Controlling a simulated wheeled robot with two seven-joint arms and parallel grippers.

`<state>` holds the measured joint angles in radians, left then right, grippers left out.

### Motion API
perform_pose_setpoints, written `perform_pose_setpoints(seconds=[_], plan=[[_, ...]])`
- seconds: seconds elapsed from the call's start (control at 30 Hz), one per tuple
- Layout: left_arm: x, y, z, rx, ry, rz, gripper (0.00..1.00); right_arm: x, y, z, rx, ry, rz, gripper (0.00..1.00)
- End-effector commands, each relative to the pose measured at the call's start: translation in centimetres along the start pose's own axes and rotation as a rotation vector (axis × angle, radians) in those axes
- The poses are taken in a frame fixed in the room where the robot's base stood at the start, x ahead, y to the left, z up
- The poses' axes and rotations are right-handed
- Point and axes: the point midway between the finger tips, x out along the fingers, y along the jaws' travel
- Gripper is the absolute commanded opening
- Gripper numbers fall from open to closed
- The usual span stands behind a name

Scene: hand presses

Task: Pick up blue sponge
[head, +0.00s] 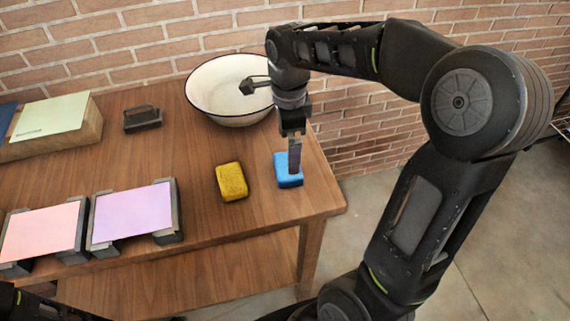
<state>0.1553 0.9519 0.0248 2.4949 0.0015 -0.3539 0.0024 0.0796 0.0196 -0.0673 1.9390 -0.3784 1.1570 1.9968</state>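The blue sponge (283,172) lies on the wooden table near its right front corner. My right gripper (294,165) points down at it, and the one finger I can make out overlaps the sponge's right part. The other finger is hidden, so I cannot tell if the gripper is open or shut, or whether it touches the sponge. My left gripper is not in view; only a dark part at the bottom left edge may be my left arm.
A yellow sponge (231,181) lies left of the blue one. A white bowl (215,95) stands behind. A dark hand press (142,119) and pink (42,232) and purple (132,211) pads are further left. A brick wall backs the wooden table (185,165).

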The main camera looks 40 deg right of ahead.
Motion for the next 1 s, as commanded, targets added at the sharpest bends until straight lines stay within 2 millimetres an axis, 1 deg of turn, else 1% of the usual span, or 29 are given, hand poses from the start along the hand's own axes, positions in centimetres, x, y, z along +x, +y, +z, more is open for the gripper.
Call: perform_pose_setpoints(seconds=[0.13, 0.33, 0.63, 0.73, 0.87, 1.0], plan=[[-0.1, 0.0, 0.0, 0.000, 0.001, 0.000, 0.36, 0.6, 0.0, 0.0, -0.001, 0.001, 0.003, 1.00], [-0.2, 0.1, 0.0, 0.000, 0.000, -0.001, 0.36, 2.5, 0.0, 0.0, 0.001, 0.000, 0.003, 1.00], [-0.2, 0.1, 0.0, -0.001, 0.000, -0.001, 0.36, 2.7, 0.0, 0.0, 0.000, 0.000, 0.001, 1.00], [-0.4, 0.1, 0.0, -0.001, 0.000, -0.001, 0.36, 3.2, 0.0, 0.0, 0.000, 0.001, 0.003, 1.00], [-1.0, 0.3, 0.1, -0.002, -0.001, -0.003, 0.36, 4.8, 0.0, -0.1, -0.001, 0.002, 0.005, 1.00], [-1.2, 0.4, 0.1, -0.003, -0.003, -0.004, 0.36, 6.9, 0.0, -0.1, 0.000, 0.001, 0.005, 1.00]])
